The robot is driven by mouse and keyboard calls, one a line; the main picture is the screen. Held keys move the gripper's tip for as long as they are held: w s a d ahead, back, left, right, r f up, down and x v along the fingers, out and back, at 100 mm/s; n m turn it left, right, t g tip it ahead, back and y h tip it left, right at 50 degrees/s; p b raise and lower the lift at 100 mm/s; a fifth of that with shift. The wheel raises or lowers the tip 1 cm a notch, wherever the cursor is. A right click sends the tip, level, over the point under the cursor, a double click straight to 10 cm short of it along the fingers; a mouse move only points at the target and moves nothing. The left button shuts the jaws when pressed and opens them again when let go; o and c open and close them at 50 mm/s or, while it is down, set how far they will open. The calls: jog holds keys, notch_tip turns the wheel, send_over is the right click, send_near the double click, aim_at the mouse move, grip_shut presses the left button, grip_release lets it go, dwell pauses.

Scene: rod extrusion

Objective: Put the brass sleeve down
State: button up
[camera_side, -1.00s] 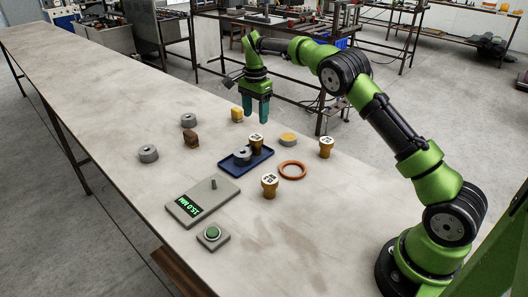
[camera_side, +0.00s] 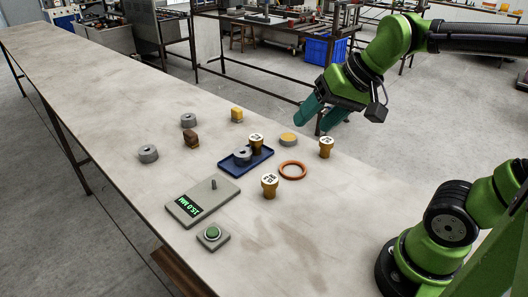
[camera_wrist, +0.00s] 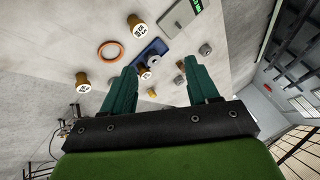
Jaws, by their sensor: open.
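Three brass-coloured pieces with pale, marked tops stand upright. One (camera_side: 256,147) is at the blue tray (camera_side: 228,170). Another (camera_side: 326,151) stands near the table's right edge, and a third (camera_side: 269,191) stands in front of the tray. I cannot tell which one is the brass sleeve. My gripper (camera_side: 313,122) is open, tilted and empty, up by the table's right edge and clear of every piece. The wrist view shows my spread fingers (camera_wrist: 160,66) with nothing held between them. The three brass pieces also show there, one (camera_wrist: 137,24) near the top.
A grey ring (camera_side: 242,156) lies on the tray; two more grey rings (camera_side: 148,154) (camera_side: 189,121) lie to the left. An orange ring (camera_side: 292,170), yellow disc (camera_side: 288,140), yellow block (camera_side: 237,115), brown block (camera_side: 191,140), gauge (camera_side: 203,201) and green button (camera_side: 212,234) are nearby.

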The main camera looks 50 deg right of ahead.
jog(key=shift+n+t, duration=0.5)
jog(key=shift+n, duration=0.4)
jog(key=s+f, duration=0.1)
jog(key=s, duration=0.1)
jog(key=s+a+f, duration=0.1)
jog(key=s, duration=0.1)
jog(key=shift+s+f, duration=0.1)
jog(key=shift+f, duration=0.25)
